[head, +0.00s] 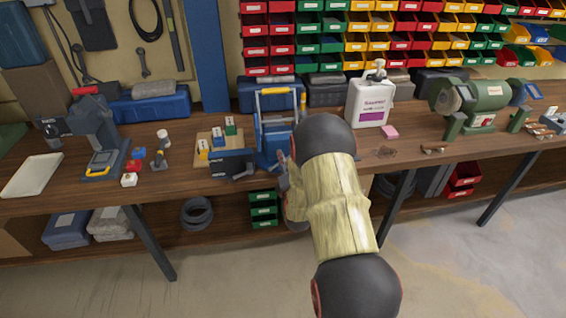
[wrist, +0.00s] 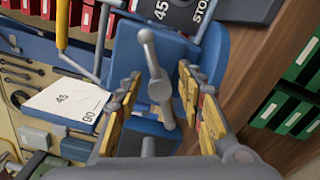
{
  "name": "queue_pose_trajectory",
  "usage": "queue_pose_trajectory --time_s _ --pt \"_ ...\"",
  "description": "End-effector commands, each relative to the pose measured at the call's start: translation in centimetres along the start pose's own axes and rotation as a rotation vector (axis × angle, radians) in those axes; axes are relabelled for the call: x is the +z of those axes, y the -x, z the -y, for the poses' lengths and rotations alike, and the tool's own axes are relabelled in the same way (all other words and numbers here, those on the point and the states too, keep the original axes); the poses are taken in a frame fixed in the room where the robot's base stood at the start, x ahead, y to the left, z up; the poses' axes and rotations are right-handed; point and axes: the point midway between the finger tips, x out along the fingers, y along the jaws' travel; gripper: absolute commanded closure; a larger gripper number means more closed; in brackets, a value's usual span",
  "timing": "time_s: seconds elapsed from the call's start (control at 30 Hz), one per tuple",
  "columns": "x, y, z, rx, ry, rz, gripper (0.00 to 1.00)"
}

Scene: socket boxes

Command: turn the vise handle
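The vise (wrist: 195,45) is blue, and its grey handle (wrist: 154,62) is a bar with a ball end through a round hub, slightly tilted from upright in the wrist view. My gripper (wrist: 160,105) is open, with one yellow-padded finger on each side of the handle and hub. Gaps show between the fingers and the bar; I cannot tell any light contact. In the head view the blue vise (head: 272,150) stands at the bench's front edge, partly hidden by my arm. My gripper (head: 284,172) is in front of it, and the handle is not clear there.
The wooden bench (head: 400,155) carries a white jug (head: 369,103), a green grinder (head: 480,100) and a small press (head: 97,135). Green drawers (head: 264,210) sit below.

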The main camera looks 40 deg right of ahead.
Motion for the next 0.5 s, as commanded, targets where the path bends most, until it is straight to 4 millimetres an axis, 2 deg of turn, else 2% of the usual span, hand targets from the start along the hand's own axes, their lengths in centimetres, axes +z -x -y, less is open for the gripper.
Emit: queue_pose_trajectory --time_s 0.13,0.5 --pt "0.01 0.02 -0.01 0.0 0.0 0.0 0.63" --pt "0.01 0.03 0.0 0.0 0.0 0.0 0.84"
